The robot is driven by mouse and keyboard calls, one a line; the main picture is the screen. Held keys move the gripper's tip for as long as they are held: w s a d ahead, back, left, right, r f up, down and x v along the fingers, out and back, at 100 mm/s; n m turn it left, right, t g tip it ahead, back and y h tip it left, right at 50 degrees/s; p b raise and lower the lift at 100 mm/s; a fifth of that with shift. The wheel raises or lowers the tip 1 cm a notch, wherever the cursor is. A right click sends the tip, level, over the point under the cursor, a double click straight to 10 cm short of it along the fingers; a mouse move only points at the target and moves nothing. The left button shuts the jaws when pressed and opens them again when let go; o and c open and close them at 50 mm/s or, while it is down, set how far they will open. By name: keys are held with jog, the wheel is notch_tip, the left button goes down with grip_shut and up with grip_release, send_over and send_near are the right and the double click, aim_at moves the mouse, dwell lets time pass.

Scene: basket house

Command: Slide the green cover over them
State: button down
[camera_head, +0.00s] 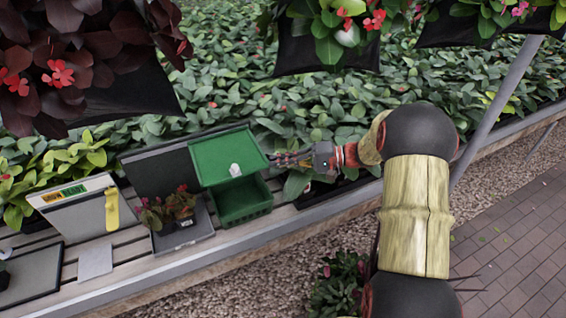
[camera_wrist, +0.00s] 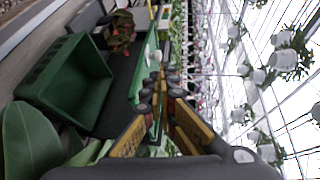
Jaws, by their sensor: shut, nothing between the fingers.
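The green cover (camera_head: 222,152) is a flat, rimmed panel tilted above the back of a green basket (camera_head: 243,203), with a small white piece (camera_head: 235,169) on its face. In the wrist view the cover (camera_wrist: 146,62) shows nearly edge-on, close to the fingertips. The basket (camera_wrist: 75,88) is open at the front, and its visible inside looks empty. My gripper (camera_head: 277,159) is shut and holds nothing. Its fingertips are at the right edge of the cover; I cannot tell if they touch it. The wrist view also shows my gripper (camera_wrist: 160,88).
Left of the basket, a reddish potted plant (camera_head: 180,207) sits on a grey tray with a raised dark panel (camera_head: 160,172). Farther left are a white box (camera_head: 83,210) with a yellow strip and a grey plate (camera_head: 95,261). Hanging planters (camera_head: 330,45) are overhead.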

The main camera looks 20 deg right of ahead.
aim_at(248, 172)
jog(key=b+x, duration=0.1)
jog(key=x, duration=0.9)
jog(key=shift+b, duration=0.35)
jog(key=a+b, duration=0.7)
jog(key=a, duration=1.7)
jog(key=shift+a, duration=0.15)
jog(key=shift+s, duration=0.1)
